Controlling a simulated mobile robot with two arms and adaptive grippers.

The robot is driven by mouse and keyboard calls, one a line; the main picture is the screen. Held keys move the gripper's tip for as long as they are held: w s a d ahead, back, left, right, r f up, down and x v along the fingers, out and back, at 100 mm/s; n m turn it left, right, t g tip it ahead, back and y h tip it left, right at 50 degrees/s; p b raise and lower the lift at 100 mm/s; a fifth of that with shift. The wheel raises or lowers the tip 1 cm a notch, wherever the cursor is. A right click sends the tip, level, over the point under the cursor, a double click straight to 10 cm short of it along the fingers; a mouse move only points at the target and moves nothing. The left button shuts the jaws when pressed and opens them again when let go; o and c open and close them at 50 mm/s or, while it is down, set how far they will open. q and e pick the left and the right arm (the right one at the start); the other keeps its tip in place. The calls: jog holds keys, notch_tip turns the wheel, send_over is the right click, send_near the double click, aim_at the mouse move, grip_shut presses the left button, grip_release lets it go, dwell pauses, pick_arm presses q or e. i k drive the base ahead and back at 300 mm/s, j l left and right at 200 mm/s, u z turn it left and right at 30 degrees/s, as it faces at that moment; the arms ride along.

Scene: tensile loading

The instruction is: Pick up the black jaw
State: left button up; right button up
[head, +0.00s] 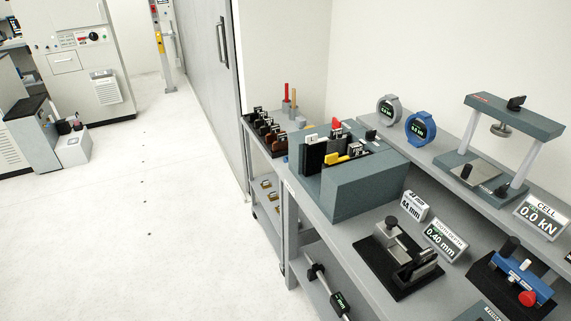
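No gripper of mine shows in the head view. A black upright block (314,157) that may be the black jaw stands at the left end of a teal-grey box (366,187) on the bench. Beside it in the box are a yellow piece (335,158) and other dark pieces, partly hidden by one another. A row of small dark blocks (266,132) also stands on the cart to the left. I cannot tell for certain which of these is the black jaw.
The grey bench (340,232) carries a clamp device on a black mat (378,262), a 0.40 mm display (445,240), a press frame (513,117), a blue device (524,277) and two round gauges. The cart (252,143) stands at its left end. The white floor (140,220) at left is clear.

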aim_at(423, 257)
jog(key=i+j+z, duration=0.1)
jog(key=j, duration=0.2)
jog(key=i+j+z, duration=0.1)
jog(key=j, duration=0.25)
jog(key=z, duration=1.35)
